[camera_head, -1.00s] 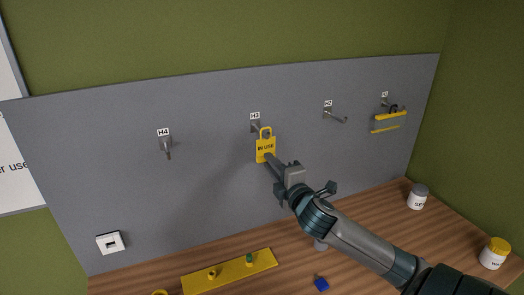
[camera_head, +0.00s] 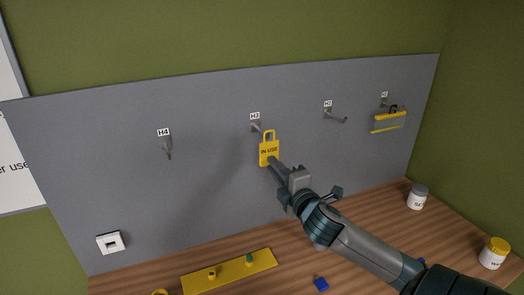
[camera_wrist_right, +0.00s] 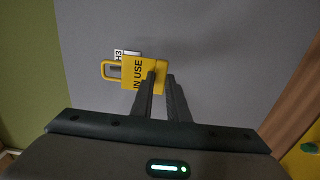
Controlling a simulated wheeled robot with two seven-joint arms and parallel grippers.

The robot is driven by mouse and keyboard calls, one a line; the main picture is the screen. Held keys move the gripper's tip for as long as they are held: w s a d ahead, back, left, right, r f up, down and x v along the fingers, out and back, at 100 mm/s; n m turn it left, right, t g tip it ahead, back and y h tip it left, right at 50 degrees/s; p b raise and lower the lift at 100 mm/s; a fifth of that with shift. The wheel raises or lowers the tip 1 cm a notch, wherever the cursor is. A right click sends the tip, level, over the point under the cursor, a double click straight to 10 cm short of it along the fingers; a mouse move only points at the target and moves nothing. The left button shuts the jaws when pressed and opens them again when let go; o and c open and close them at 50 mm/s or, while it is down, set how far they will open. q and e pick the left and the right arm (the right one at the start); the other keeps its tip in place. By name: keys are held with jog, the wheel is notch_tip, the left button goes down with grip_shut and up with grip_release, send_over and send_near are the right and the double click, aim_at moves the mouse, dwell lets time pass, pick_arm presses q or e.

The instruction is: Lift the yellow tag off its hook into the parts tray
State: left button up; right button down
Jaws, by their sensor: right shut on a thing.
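The yellow "IN USE" tag (camera_head: 269,153), with a loop at its top, is in front of the grey panel near the hook labelled H3 (camera_head: 256,128). My right gripper (camera_head: 273,163) is shut on the tag's lower part. In the right wrist view the tag (camera_wrist_right: 133,73) lies at the fingertips (camera_wrist_right: 160,76), its loop pointing left. The loop is close to the hook's end; I cannot tell whether the hook still passes through it. No parts tray can be clearly made out. My left gripper is not in view.
Hook H4 (camera_head: 167,149) and hook H2 (camera_head: 336,116) are bare. A grey and yellow item (camera_head: 389,122) hangs at the far-right hook. On the wooden bench are a yellow strip with pegs (camera_head: 205,281), a blue piece (camera_head: 321,284) and two jars (camera_head: 417,197) (camera_head: 495,253).

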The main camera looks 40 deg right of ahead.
aim_at(269, 147)
jog(key=shift+r, duration=2.5)
jog(key=shift+a+f, duration=0.1)
